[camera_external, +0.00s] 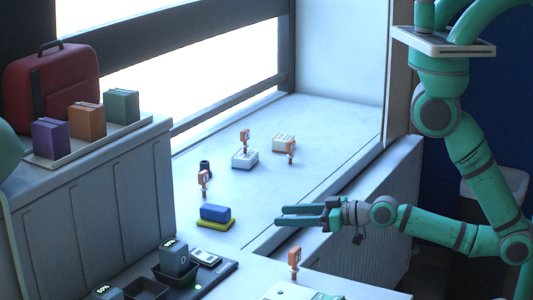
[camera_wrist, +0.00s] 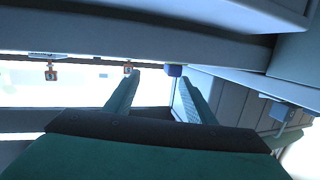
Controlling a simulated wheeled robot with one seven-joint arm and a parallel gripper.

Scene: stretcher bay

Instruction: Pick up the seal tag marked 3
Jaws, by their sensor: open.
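Several small orange seal tags stand upright in the external view: one at the back of the sill (camera_external: 245,136), one to its right (camera_external: 290,148), one nearer the cabinet (camera_external: 204,180), and one on the front surface (camera_external: 294,258). Their marks are too small to read, so I cannot tell which is marked 3. My gripper (camera_external: 281,215) is open and empty, level above the sill's front edge, right of the blue block. In the wrist view, my gripper (camera_wrist: 161,78) has its fingers apart, with two orange tags (camera_wrist: 51,72) (camera_wrist: 128,68) beyond and to the left.
A blue block (camera_external: 215,212) lies on a yellow one (camera_external: 216,224). White boxes (camera_external: 245,159) (camera_external: 284,141) and a dark cup (camera_external: 205,168) stand on the sill. A cabinet (camera_external: 95,190) bounds the left side. A black tray (camera_external: 215,277) lies in front. The sill's right part is clear.

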